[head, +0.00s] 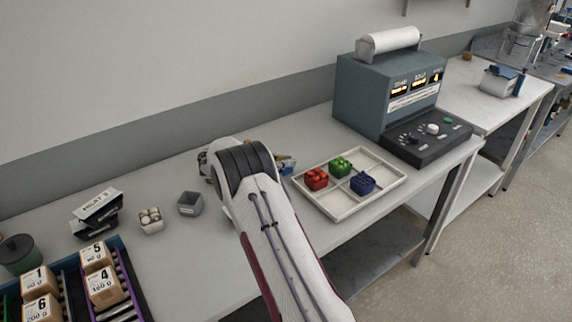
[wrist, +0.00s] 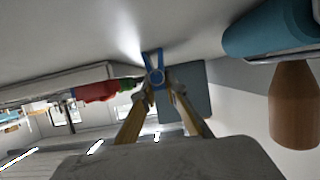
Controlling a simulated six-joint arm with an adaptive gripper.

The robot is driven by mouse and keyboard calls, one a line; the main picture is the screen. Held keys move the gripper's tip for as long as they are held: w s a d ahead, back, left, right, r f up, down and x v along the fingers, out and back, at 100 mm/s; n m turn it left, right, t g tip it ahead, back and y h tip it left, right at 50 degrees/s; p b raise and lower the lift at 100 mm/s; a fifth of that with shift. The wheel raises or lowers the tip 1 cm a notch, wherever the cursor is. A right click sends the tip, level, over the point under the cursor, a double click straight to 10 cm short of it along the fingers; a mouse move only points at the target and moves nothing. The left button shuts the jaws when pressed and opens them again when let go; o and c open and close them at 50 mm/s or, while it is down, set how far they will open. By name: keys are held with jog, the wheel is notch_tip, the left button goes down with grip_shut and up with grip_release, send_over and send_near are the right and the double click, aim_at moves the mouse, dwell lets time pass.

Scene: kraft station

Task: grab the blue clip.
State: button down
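The blue clip (wrist: 154,70) shows in the wrist view at the tips of my gripper's fingers, against the pale tabletop. My gripper (wrist: 160,84) has its two tan fingers converging on the clip, one on each side. The tips are close to it, but I cannot tell whether they press on it or stand slightly apart. In the head view a small bit of blue (head: 287,162) shows just right of my wrist, low over the table, left of the white tray. My arm hides most of the gripper there.
A teal cylinder (wrist: 270,32) and wooden piece (wrist: 295,105) show in the wrist view.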

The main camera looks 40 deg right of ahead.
jog(key=shift+r, duration=0.1)
dwell(0.3)
jog(key=shift+r, duration=4.9)
